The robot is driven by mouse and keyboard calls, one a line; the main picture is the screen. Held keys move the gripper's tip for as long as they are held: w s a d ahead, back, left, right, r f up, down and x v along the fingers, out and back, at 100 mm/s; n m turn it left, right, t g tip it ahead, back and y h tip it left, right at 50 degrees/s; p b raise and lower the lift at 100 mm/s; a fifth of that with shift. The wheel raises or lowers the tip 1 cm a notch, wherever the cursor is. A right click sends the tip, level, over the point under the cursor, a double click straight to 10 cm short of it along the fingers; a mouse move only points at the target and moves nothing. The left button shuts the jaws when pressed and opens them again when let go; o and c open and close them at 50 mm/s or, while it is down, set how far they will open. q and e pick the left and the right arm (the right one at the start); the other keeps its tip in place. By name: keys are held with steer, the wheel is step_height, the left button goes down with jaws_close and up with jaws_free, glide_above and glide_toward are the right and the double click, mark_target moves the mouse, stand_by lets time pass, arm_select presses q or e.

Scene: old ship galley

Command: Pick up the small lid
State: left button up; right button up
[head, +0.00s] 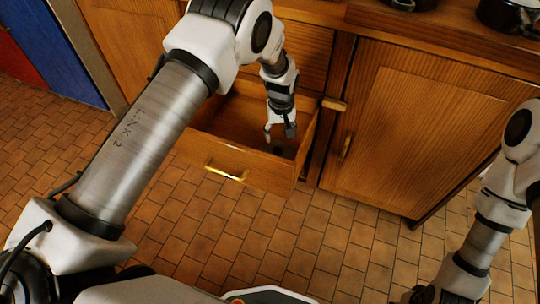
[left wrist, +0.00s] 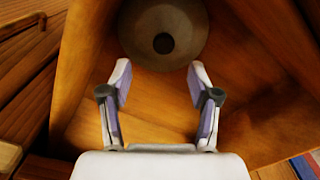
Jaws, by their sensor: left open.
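The small lid (left wrist: 184,27) is a round grey disc with a dark round knob (left wrist: 163,43) at its middle, near the top of the left wrist view. It is in the open wooden drawer (head: 228,168). My left gripper (head: 279,131) reaches down into the drawer. In the left wrist view its two fingers (left wrist: 160,82) are spread, with nothing between them, and the lid shows beyond their tips. In the head view the lid is hard to make out below the gripper. My right arm shows at the right edge, but its gripper is out of the picture.
The drawer front has a brass handle (head: 226,170). A closed cabinet door (head: 425,120) stands right of it. Dark pots (head: 510,14) stand on the counter above. The drawer walls lie close around my left gripper. The tiled floor (head: 340,240) in front is clear.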

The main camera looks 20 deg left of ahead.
mark_target(277, 150)
arm_select(q)
steer(key=shift+w+a+f, duration=0.2)
steer(key=shift+f, duration=0.55)
step_height(277, 150, down, 2)
steer(key=shift+a, duration=0.15)
steer(key=f, duration=0.1)
steer(key=f+b, duration=0.1)
steer(key=f, duration=0.3)
steer(key=shift+s+f, duration=0.25)
steer(key=shift+r, duration=0.15)
steer(key=shift+c, duration=0.4)
jaws_close()
